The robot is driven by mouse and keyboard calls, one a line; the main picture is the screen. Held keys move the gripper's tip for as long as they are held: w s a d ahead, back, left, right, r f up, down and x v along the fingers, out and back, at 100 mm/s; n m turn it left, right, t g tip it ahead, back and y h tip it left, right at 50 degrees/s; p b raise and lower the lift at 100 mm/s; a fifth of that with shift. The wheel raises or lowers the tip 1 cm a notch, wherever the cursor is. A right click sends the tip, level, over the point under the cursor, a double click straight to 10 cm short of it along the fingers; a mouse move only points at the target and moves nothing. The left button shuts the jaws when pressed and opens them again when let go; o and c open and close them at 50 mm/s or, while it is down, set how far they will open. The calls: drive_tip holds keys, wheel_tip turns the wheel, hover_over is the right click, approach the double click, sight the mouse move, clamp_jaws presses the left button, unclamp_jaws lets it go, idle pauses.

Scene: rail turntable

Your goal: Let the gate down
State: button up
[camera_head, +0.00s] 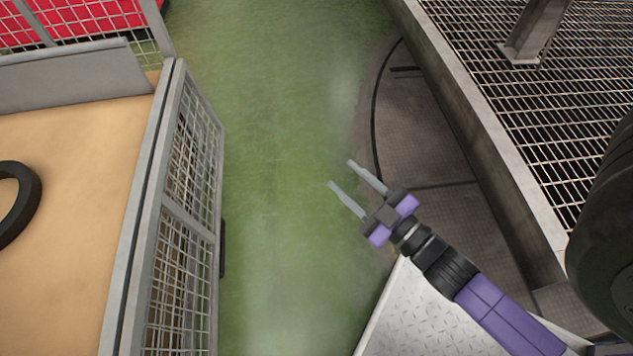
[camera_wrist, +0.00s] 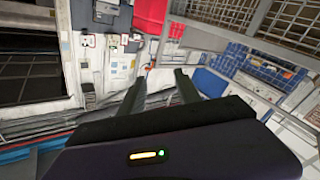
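A grey-framed wire-mesh panel (camera_head: 185,215) stands upright along the edge of a tan platform at the left of the head view. It may be the gate, but I cannot tell for sure. My gripper (camera_head: 341,173) is open and empty over the floor, to the right of this panel and well apart from it. Its two fingers point up and left. In the wrist view the two fingers of my gripper (camera_wrist: 158,84) are apart with nothing between them. Grey mesh panels (camera_wrist: 225,14) show at the top right there. No latch or handle can be made out clearly.
The tan platform (camera_head: 75,190) carries a black ring (camera_head: 30,205). A green floor strip (camera_head: 275,90) lies clear between the panel and a raised grating (camera_head: 560,110) on the right. A wall with boxes (camera_wrist: 115,60) shows in the wrist view.

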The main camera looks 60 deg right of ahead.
drive_tip(key=w+d+f+n+t+y+p, duration=0.1)
drive_tip(key=w+d+f+n, duration=0.15)
drive_tip(key=d+n, duration=0.45)
drive_tip(key=w+d+f+n+t+y+p, duration=0.1)
drive_tip(key=w+d+f+n, duration=0.1)
drive_tip(key=d+f+n, duration=0.45)
drive_tip(key=s+a+f+n+g+y, duration=0.2)
drive_tip(key=a+f+n+y, duration=0.3)
drive_tip(key=a+f+y, duration=0.25)
drive_tip(key=x, duration=0.7)
drive_tip(key=shift+w+a+r, duration=0.25)
drive_tip(key=shift+r, duration=0.1)
drive_tip(key=shift+y, duration=0.25)
drive_tip(key=shift+c, duration=0.2)
clamp_jaws()
